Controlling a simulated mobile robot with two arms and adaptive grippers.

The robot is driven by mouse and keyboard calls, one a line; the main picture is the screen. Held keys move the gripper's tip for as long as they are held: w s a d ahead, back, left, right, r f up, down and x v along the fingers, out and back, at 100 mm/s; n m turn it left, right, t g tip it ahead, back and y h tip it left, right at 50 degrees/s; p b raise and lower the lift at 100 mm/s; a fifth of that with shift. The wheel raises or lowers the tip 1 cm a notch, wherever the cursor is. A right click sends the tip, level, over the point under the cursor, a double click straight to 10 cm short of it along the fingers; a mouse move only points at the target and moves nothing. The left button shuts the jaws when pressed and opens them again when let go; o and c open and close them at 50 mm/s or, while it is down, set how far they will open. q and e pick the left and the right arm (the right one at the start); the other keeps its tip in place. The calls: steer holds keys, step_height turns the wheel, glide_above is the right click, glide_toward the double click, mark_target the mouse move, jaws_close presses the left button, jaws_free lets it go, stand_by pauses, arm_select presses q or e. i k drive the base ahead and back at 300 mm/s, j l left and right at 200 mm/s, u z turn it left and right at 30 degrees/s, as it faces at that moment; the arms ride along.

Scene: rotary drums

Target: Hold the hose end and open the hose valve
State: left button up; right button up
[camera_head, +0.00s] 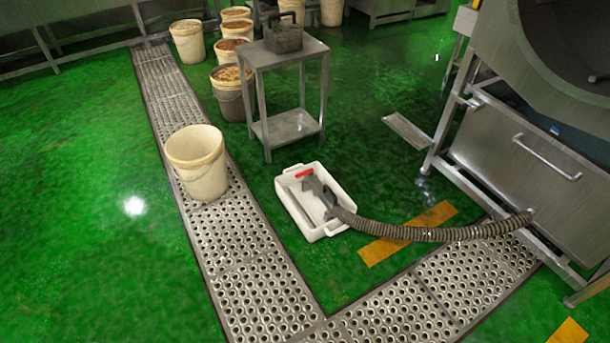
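A ribbed grey-brown hose (430,234) runs from the lower front of the steel machine at the right to a white tray (289,199) on the floor. The dark grey hose end (321,192) lies in the tray, its tip toward the upper left. A red valve handle (304,173) sits near the hose end, at the tray's far side. Whether the valve is open or closed I cannot tell. Neither of my grippers shows in the head view.
A steel drum machine (540,150) stands at the right. A cream bucket (197,162) stands on the floor grating (235,262), left of the tray. A steel side table (289,125) bearing a dark box stands behind the tray. Several filled buckets stand further back. Green floor is clear at left.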

mark_target(310, 170)
steer(key=i+j+z, duration=0.45)
steer(key=i+j, duration=0.45)
steer(key=i, duration=0.35)
steer(key=i+j+z, duration=0.45)
steer(key=i+j, duration=0.65)
steer(key=j, duration=0.25)
